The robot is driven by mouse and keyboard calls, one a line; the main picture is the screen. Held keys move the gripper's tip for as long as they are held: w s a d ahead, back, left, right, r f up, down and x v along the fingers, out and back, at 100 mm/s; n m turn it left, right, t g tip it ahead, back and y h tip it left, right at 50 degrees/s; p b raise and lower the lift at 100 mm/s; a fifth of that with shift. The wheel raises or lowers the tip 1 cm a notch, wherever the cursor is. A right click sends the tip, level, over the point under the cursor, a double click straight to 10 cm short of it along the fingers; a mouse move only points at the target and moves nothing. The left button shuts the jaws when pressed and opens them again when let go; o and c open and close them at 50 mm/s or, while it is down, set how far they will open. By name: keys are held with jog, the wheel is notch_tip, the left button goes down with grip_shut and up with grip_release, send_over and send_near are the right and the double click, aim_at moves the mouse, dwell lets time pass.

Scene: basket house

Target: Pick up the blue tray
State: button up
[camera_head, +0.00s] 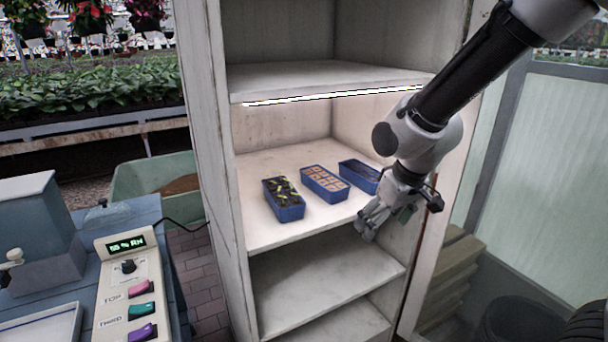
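Three blue trays stand in a row on the lit middle shelf. The left blue tray (290,213) holds dark soil with green seedlings. The middle blue tray (330,196) holds tan square blocks. The right blue tray (352,165) looks dark inside, and my arm stands close to its right end. My gripper (368,228) hangs at the front right edge of the shelf, in front of and below the right tray. Its fingers look spread, with nothing seen between them. It is apart from all three trays.
The shelf unit has a white left post (215,130), an upper shelf (310,80) and lower shelves (310,285). A control box (130,290) with coloured buttons sits on a blue bench at left. A green tub (140,178) stands behind it. A dark bin (520,322) is at lower right.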

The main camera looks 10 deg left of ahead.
aim_at(341, 188)
jog(key=shift+t+y, duration=0.3)
jog(key=shift+t, duration=0.1)
jog(key=w+a, duration=0.4)
jog(key=w, duration=0.1)
jog(key=w+a, duration=0.2)
jog(key=shift+w+r, duration=0.3)
jog(key=shift+r, duration=0.1)
jog(key=w+a, duration=0.1)
jog(key=w, duration=0.1)
jog(key=w+a, duration=0.2)
jog(key=shift+w+a, duration=0.1)
jog(key=shift+w+a+f, duration=0.15)
jog(key=shift+w+f, duration=0.05)
jog(key=shift+f, duration=0.3)
jog(key=c, duration=1.2)
